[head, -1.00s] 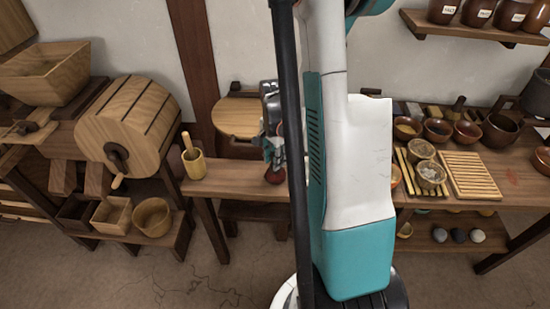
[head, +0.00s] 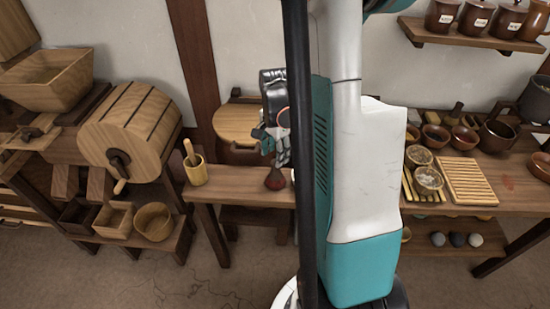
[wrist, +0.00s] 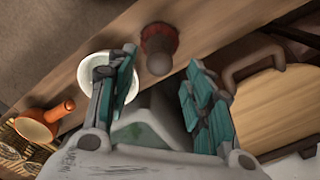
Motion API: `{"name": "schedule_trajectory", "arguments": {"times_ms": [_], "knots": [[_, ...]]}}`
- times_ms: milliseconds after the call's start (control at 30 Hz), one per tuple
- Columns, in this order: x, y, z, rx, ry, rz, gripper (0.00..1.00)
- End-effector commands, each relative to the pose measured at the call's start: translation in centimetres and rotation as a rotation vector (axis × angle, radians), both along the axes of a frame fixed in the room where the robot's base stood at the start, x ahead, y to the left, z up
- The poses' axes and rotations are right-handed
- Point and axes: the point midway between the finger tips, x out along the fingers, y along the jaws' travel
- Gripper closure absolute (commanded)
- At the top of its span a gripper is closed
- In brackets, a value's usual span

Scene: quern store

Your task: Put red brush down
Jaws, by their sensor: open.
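The red brush (head: 275,181) stands upright on the wooden bench (head: 235,192), its reddish bristles down and its dark handle up. My gripper (head: 276,150) is just above it, in front of the wall. In the wrist view, the brush (wrist: 158,46) shows beyond and between the spread fingertips of my gripper (wrist: 163,60). The fingers are open, with a clear gap between them, and nothing is held. My arm column hides part of the bench to the right of the brush.
A white bowl (wrist: 94,66) is near the brush, partly behind one finger. An orange-handled vessel (wrist: 47,121) is farther along. A wooden mortar with pestle (head: 196,172) stands left on the bench. A round wooden board (head: 237,122) is behind.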

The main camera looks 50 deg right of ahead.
Motion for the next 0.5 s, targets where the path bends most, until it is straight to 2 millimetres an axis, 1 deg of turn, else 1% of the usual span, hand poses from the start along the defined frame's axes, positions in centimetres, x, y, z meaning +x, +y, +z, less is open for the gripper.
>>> {"name": "schedule_trajectory", "arguments": {"times_ms": [33, 200, 333, 500], "knots": [[0.0, 0.0, 1.5, 0.0, 0.0, 0.0, 0.53], [0.0, 0.0, 4.4, 0.0, 0.0, 0.0, 0.53], [0.0, 0.0, 5.7, 0.0, 0.0, 0.0, 0.53], [0.0, 0.0, 6.3, 0.0, 0.0, 0.0, 0.53]]}}
